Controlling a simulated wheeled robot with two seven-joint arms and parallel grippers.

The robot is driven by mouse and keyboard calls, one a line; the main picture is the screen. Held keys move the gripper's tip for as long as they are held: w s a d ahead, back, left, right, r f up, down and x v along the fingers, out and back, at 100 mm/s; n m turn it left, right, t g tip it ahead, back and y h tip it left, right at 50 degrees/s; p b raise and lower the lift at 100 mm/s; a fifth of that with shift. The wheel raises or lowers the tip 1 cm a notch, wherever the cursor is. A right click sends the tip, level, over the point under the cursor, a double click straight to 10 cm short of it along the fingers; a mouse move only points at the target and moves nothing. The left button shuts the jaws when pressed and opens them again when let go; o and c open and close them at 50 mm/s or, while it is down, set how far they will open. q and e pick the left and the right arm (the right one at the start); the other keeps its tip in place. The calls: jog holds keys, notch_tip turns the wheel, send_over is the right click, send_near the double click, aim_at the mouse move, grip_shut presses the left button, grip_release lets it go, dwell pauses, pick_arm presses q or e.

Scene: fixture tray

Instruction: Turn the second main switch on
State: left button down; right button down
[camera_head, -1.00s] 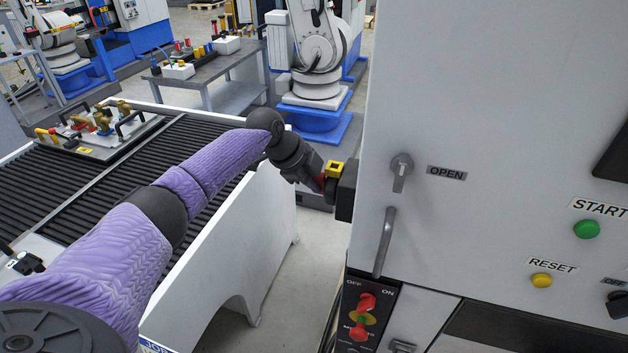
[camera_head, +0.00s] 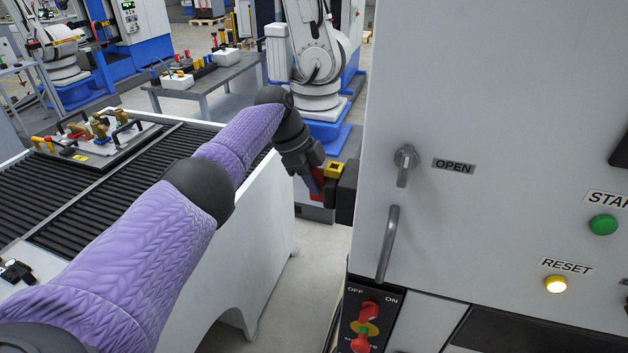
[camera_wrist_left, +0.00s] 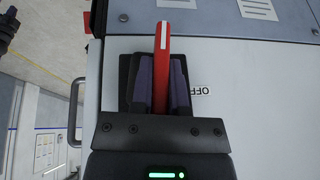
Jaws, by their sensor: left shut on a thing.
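The main switch on the side of the grey cabinet has a red lever (camera_head: 317,183) beside a yellow piece (camera_head: 333,170) and a black box (camera_head: 346,192). My left gripper (camera_head: 313,172) is at the lever, its arm reaching in from the left. In the left wrist view the left gripper (camera_wrist_left: 163,85) is shut on the red lever (camera_wrist_left: 163,65), with a finger on each side. The lever has a white stripe at its end. An upside-down OFF label (camera_wrist_left: 201,91) is right of the fingers. My right gripper is not in view.
A panel with a red rotary switch (camera_head: 366,328) marked OFF and ON is low on the cabinet. Above it are a door handle (camera_head: 388,243) and a latch marked OPEN (camera_head: 404,165). A green START button (camera_head: 603,224) and a RESET button (camera_head: 556,285) are at right.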

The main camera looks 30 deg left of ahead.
pick_arm(q)
jog(key=shift+f, duration=0.1)
jog(key=c, duration=0.6)
grip_release()
jog(key=v, duration=1)
